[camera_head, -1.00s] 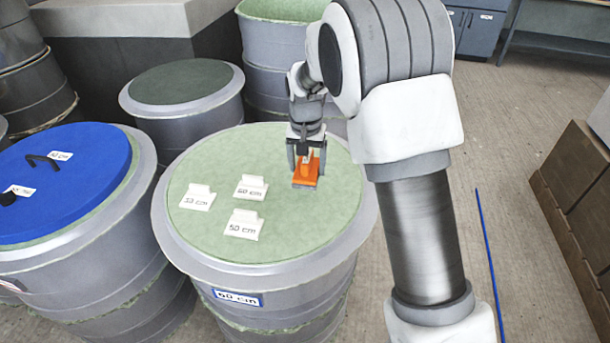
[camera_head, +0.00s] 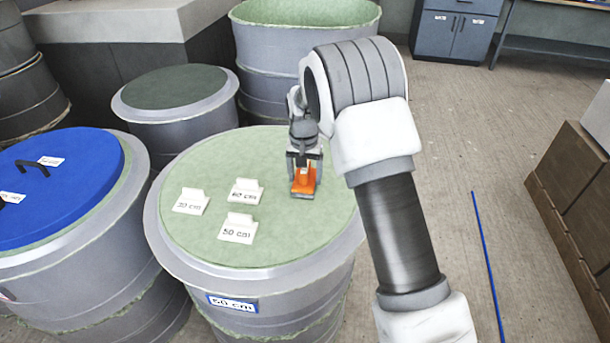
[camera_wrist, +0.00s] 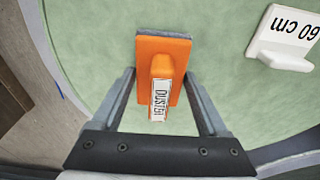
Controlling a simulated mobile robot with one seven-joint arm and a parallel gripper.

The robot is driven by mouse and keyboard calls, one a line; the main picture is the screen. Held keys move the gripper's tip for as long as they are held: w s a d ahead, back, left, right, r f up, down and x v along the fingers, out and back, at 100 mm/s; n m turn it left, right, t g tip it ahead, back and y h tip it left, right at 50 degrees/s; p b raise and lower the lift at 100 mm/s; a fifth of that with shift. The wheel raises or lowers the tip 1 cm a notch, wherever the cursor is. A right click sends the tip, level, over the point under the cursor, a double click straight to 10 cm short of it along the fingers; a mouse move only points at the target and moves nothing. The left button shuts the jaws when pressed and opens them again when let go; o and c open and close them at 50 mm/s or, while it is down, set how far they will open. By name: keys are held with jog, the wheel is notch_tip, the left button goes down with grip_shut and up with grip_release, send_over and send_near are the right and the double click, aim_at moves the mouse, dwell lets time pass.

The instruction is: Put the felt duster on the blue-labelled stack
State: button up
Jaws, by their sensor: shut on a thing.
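The felt duster (camera_head: 303,182) is an orange block with a raised handle and a grey felt edge. It also shows in the wrist view (camera_wrist: 163,48), with a white "DUSTER" label on its handle. My gripper (camera_head: 304,166) is shut on it, one finger on each side; it also shows in the wrist view (camera_wrist: 160,88). The duster is over the right part of the green top of the blue-labelled stack (camera_head: 250,257). I cannot tell whether it touches the top. The stack is a grey drum-shaped mould with a blue-bordered label (camera_head: 232,303) on its front.
White size tags (camera_head: 238,228) stand on the green top, left of the duster; one shows in the wrist view (camera_wrist: 287,36). A stack with a blue lid (camera_head: 65,190) is at left, a dark-topped one (camera_head: 175,88) behind. Brown boxes (camera_head: 585,165) stand at right.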

aim_at(304, 171)
jog(key=shift+f, duration=0.2)
jog(key=o, duration=1.1)
jog(key=r, duration=0.4)
jog(key=s+r+p, duration=0.1)
jog(key=r, duration=0.3)
jog(key=r+p, duration=0.1)
jog(key=r, duration=0.3)
jog(key=shift+s+a+r, duration=0.15)
jog(key=shift+s+r, duration=0.1)
jog(key=s+d+r+t, duration=0.1)
jog(key=s+d+r, duration=0.3)
jog(key=s+r, duration=0.35)
jog(key=s+d+r+t, duration=0.1)
jog(key=s+d+r, duration=0.3)
jog(key=s+r, duration=0.3)
jog(key=s+d, duration=0.1)
jog(key=s, duration=0.5)
jog(key=s+d+f+n+t, duration=0.1)
jog(key=s+d, duration=0.1)
jog(key=s, duration=0.4)
jog(key=s+d+n+t, duration=0.1)
jog(key=s, duration=0.6)
jog(key=shift+d+f, duration=0.2)
